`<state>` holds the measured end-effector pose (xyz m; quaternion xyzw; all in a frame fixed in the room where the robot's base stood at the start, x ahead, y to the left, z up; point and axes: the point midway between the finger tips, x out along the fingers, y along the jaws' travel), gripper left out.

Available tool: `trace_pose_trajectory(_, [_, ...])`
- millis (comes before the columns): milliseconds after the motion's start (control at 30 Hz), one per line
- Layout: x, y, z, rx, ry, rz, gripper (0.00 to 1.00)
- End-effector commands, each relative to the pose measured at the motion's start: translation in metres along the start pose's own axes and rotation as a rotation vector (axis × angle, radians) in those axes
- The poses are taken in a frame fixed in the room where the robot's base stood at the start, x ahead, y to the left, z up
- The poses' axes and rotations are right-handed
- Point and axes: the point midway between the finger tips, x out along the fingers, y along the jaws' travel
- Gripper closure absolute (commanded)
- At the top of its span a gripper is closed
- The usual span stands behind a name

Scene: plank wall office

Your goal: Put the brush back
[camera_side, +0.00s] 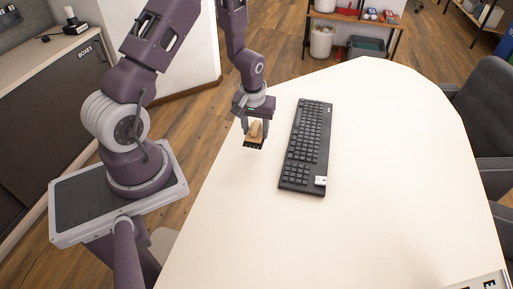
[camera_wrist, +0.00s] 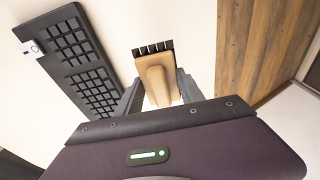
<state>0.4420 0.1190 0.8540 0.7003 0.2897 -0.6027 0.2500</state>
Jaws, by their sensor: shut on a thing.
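The brush (camera_side: 255,137) has a light wooden body with a raised grip and dark bristles along one edge. My gripper (camera_side: 254,127) is shut on it, above or at the white table left of the keyboard. I cannot tell whether the bristles touch the table. In the wrist view the brush (camera_wrist: 158,78) sits between the two fingers of my gripper (camera_wrist: 160,92), with its bristles pointing away from the wrist.
A black keyboard (camera_side: 307,146) lies on the white table (camera_side: 390,170), close to the right of the brush. It also shows in the wrist view (camera_wrist: 75,55). A lettered sign or box (camera_side: 482,281) is at the near right corner. Dark chairs (camera_side: 490,110) stand along the right edge. Most of the tabletop is clear.

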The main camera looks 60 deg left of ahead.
Motion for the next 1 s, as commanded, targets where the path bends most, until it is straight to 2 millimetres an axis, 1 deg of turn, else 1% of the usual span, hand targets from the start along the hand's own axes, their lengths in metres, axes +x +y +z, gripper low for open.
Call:
trace_pose_trajectory(33, [0.011, 0.000, 0.002, 0.001, -0.004, -0.002, 0.99])
trace_pose_trajectory(133, [0.027, 0.000, 0.004, 0.002, -0.001, -0.001, 0.99])
trace_pose_trajectory(200, [0.043, 0.000, 0.007, 0.003, -0.003, -0.002, 0.99])
trace_pose_trajectory(300, [0.059, 0.000, 0.009, 0.001, -0.001, -0.002, 0.99])
trace_pose_trajectory(400, [0.065, 0.000, 0.009, 0.001, 0.001, -0.001, 0.99])
trace_pose_trajectory(700, [0.067, 0.001, 0.009, 0.000, 0.001, -0.001, 0.99])
trace_pose_trajectory(733, [0.067, 0.001, 0.009, 0.000, 0.001, -0.001, 0.49])
trace_pose_trajectory(800, [0.067, 0.001, 0.009, 0.000, 0.001, -0.001, 0.36])
trace_pose_trajectory(833, [0.067, 0.001, 0.009, 0.000, 0.001, -0.001, 0.34])
trace_pose_trajectory(1000, [0.067, 0.001, 0.009, 0.000, 0.001, -0.001, 0.34])
